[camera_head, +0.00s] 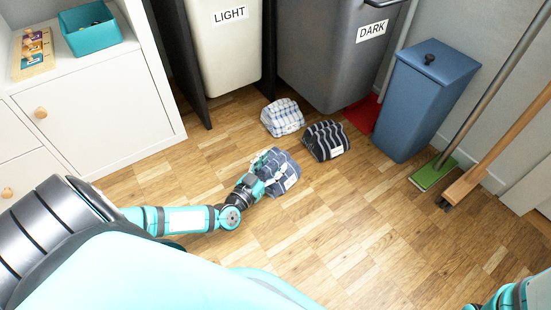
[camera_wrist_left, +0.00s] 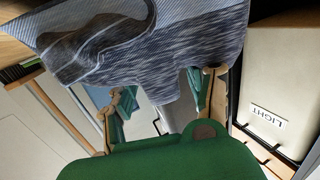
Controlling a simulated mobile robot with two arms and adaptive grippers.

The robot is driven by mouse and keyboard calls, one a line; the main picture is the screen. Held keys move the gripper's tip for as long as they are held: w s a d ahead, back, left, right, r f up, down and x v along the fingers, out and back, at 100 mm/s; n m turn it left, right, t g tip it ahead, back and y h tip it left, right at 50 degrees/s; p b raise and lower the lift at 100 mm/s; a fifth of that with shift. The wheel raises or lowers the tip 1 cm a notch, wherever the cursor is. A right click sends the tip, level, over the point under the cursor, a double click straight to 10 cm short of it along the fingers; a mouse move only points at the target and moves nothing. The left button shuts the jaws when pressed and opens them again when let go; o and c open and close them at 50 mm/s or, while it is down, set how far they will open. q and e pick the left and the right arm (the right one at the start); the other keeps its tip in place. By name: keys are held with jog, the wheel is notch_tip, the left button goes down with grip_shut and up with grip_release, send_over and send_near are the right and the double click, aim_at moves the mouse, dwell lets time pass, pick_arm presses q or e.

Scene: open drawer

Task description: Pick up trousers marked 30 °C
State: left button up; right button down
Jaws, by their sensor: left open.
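A blue-grey folded garment (camera_head: 284,163) lies on the wooden floor with a small white label, too small to read. My left gripper (camera_head: 262,178) is at its left side, open, very close to the cloth; I cannot tell if they touch. In the left wrist view the blue denim-like cloth (camera_wrist_left: 150,45) fills the top, beyond the spread fingers of the gripper (camera_wrist_left: 160,105). A dark striped garment (camera_head: 324,141) and a light checked garment (camera_head: 283,117) lie further back, with labels too small to read. My right gripper is out of view.
A white LIGHT bin (camera_head: 226,50) and a grey DARK bin (camera_head: 322,60) stand behind the garments. A blue bin (camera_head: 424,100), a green broom (camera_head: 434,173) and a wooden-handled tool (camera_head: 468,186) are at the right. A white cabinet (camera_head: 90,115) is at left. The front floor is clear.

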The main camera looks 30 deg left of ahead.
pick_arm(q)
grip_shut()
dwell(0.3)
jog(key=shift+r, duration=0.15)
dwell(0.3)
